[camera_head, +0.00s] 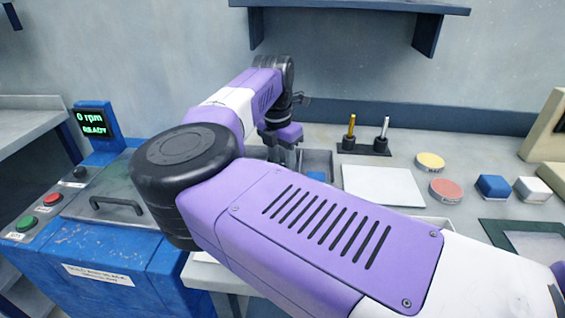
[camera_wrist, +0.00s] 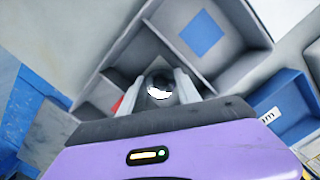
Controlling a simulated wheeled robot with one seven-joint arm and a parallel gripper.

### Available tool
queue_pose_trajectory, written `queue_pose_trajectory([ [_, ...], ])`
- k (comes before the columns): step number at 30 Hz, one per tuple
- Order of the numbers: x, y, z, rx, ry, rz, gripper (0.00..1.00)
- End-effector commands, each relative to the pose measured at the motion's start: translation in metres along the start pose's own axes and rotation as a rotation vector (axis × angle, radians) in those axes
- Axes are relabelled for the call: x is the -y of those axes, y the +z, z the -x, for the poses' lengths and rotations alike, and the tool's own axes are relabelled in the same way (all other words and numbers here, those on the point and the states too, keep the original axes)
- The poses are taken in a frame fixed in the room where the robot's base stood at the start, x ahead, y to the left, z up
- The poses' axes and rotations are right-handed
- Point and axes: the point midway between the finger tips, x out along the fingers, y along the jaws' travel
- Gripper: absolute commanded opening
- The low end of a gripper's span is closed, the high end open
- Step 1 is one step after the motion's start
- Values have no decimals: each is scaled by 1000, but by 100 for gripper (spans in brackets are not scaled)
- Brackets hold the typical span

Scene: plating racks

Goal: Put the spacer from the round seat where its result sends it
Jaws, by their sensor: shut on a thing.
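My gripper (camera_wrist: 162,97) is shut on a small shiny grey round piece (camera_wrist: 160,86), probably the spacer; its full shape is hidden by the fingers. In the wrist view the piece is over a grey divided tray (camera_wrist: 228,72). One compartment has a blue square (camera_wrist: 202,33) on its floor, and a bit of red (camera_wrist: 117,103) shows in another. In the head view my gripper (camera_head: 284,153) is at the far side of the counter by the grey tray (camera_head: 318,154). I cannot make out the round seat.
A blue machine (camera_head: 120,255) with a lidded top stands left; its screen (camera_head: 93,123) reads 0 rpm READY. Right of the tray lie a white plate (camera_head: 383,185), two upright pins (camera_head: 366,145), yellow (camera_head: 430,161) and red (camera_head: 446,189) discs, and blue (camera_head: 493,187) and white (camera_head: 532,189) blocks.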

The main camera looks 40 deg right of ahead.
Motion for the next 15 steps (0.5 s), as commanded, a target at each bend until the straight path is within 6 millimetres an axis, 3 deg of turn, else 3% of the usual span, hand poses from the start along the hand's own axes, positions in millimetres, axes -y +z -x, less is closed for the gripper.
queue_pose_trajectory([
  [6,0,0,-2,0,0,0,0],
  [7,0,0,-3,0,0,0,41],
  [8,0,0,-2,0,0,0,47],
  [15,0,0,-2,0,-1,0,48],
])
